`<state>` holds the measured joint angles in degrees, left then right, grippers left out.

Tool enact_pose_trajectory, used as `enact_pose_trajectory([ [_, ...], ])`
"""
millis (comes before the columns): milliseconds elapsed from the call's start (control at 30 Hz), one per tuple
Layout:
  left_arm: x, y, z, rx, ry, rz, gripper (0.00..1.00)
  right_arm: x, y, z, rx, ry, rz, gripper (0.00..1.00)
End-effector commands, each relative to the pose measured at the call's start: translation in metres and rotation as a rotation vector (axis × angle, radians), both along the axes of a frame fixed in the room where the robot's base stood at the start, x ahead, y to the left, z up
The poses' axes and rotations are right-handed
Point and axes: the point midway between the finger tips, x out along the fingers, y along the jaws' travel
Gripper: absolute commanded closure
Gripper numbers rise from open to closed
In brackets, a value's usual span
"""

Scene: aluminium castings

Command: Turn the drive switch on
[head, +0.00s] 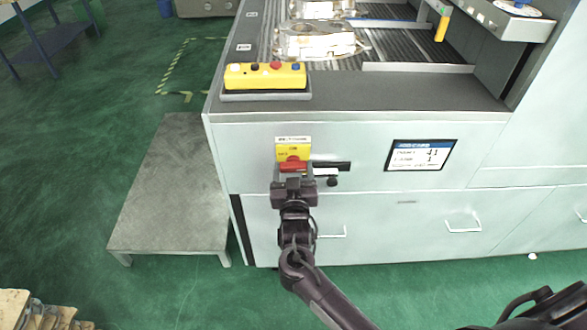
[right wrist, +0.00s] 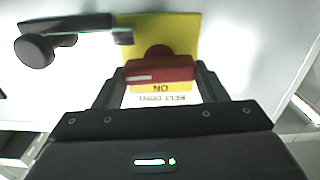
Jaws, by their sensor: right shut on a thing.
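The drive switch is a red handle (head: 293,167) on a yellow plate (head: 293,150) on the front of the pale machine. In the right wrist view the red handle (right wrist: 160,69) lies level across the yellow plate (right wrist: 185,30). The plate reads "ON" and the label (right wrist: 165,100) reads "BELT DRIVE", both upside down there. My right gripper (head: 292,178) is shut on the handle, with one finger at each end in the right wrist view (right wrist: 160,78). My left gripper is not in view.
A black bar with a round knob (head: 332,182) sits just right of the switch. A screen (head: 420,155) is farther right. A yellow button box (head: 265,76) stands on the machine's top ledge. Castings (head: 318,42) lie on the belt. A grey low platform (head: 170,190) stands at left.

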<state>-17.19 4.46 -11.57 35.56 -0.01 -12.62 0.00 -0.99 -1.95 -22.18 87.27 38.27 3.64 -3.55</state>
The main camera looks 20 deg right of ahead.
Motion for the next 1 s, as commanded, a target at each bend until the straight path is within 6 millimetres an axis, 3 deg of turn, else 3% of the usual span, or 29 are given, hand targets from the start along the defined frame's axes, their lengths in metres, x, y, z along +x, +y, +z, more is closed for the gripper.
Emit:
enact_pose_trajectory([
  [1000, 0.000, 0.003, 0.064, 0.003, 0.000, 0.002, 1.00, 0.001, 0.004, 0.000, -0.869, 0.250, 0.001, 0.57],
])
